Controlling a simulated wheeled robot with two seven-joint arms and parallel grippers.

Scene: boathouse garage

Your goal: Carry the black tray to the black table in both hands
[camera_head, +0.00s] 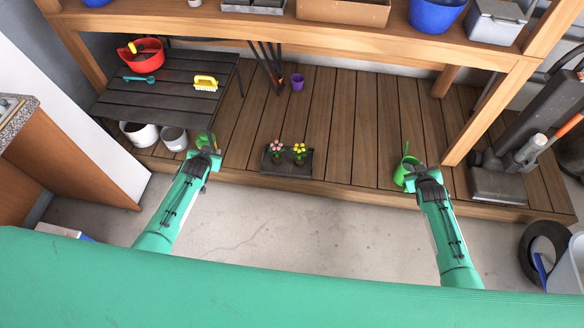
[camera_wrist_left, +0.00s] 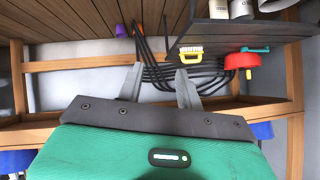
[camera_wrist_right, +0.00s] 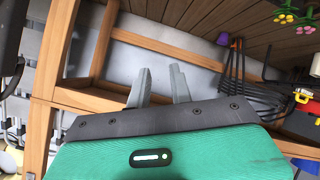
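The black tray (camera_head: 268,165) lies on the wooden deck in the middle of the head view. It bears two small flower pots, one with pink flowers (camera_head: 277,148) and one with yellow flowers (camera_head: 300,149). The black slatted table (camera_head: 150,104) stands at the upper left. My left gripper (camera_head: 211,148) is left of the tray and apart from it. In the left wrist view its fingers (camera_wrist_left: 158,75) are spread and empty. My right gripper (camera_head: 417,170) is well right of the tray. In the right wrist view its fingers (camera_wrist_right: 160,78) are spread and empty.
On the table are a red bucket (camera_head: 148,52), a teal tool (camera_head: 139,78) and a yellow brush (camera_head: 205,83); its near right part is bare. White pots (camera_head: 174,138) stand below. A green can (camera_head: 402,174) is by my right gripper. A wooden bench (camera_head: 310,36) spans the back.

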